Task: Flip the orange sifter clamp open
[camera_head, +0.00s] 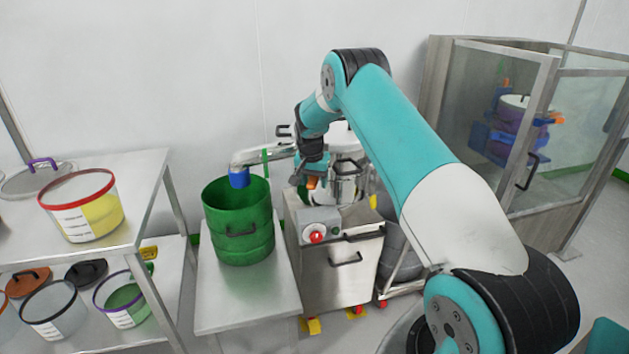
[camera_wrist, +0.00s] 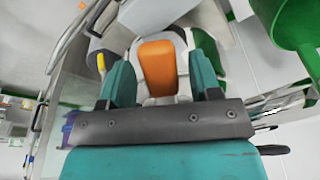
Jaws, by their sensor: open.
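The orange sifter clamp (camera_head: 312,182) is on the front of the steel sifter (camera_head: 347,185), partly covered by my gripper in the head view. In the wrist view the clamp (camera_wrist: 157,66) is a rounded orange lever in the middle, seen between my two teal fingers. My gripper (camera_head: 314,168) is at the clamp, its fingers apart on either side of it. In the wrist view the gripper (camera_wrist: 162,82) shows a gap between each finger and the lever. Whether the fingertips reach past the lever is hard to tell.
A green drum (camera_head: 238,230) stands on a steel table left of the sifter, under a spout with a blue end (camera_head: 239,178). The cabinet under the sifter has a red knob (camera_head: 316,237). A shelf with tubs (camera_head: 80,210) is at left, a glass enclosure (camera_head: 530,130) at right.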

